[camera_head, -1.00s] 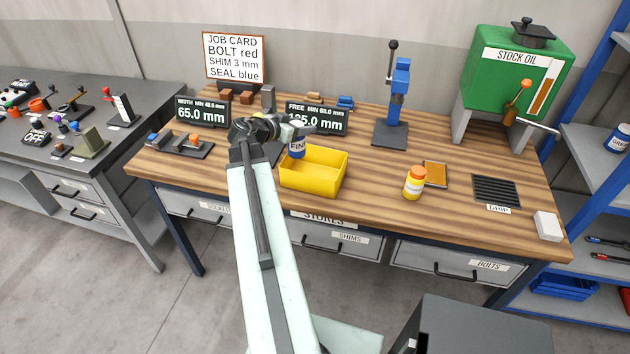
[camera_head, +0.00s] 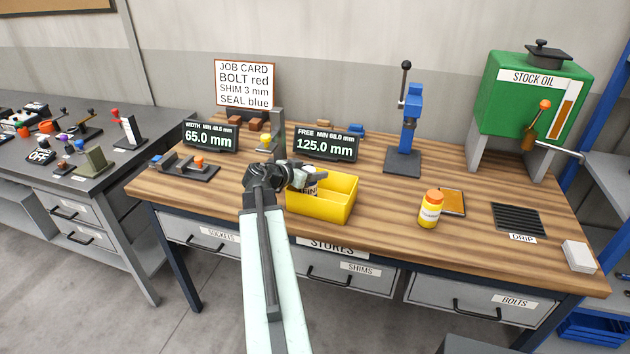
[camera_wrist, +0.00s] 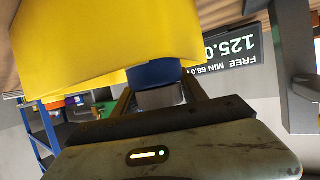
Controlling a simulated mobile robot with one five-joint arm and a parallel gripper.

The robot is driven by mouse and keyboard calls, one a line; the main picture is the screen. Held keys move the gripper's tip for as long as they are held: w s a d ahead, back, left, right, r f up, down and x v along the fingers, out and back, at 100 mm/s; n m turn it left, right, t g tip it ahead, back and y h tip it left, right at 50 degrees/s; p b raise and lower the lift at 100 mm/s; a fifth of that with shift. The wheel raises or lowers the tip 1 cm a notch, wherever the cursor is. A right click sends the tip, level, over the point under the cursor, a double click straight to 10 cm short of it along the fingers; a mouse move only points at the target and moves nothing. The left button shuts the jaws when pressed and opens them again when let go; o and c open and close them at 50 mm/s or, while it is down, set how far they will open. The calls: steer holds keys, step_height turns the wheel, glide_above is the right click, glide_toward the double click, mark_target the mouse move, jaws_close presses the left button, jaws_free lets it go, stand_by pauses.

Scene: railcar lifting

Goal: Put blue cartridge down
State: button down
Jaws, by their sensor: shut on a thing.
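The blue cartridge (camera_head: 311,186), with a white label, is at the left part of the yellow bin (camera_head: 322,211). Its lower part is hidden by the bin's front wall, so I cannot tell if it touches the bin floor. My gripper (camera_head: 305,179) is over the bin's left side and is shut on the cartridge. In the wrist view the blue cartridge (camera_wrist: 154,74) sits between the fingers of my gripper (camera_wrist: 160,95), close by the yellow bin wall (camera_wrist: 70,50).
The free-length display (camera_head: 326,144) stands behind the bin, the width display (camera_head: 210,136) to its left. A yellow bottle with an orange cap (camera_head: 431,208) stands to the right by an orange pad (camera_head: 453,201). A blue press (camera_head: 408,125) stands behind. Wood between bin and bottle is clear.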

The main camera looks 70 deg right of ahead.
steer(key=shift+f, duration=0.25)
steer(key=c, duration=0.6)
jaws_free()
steer(key=shift+r, duration=0.15)
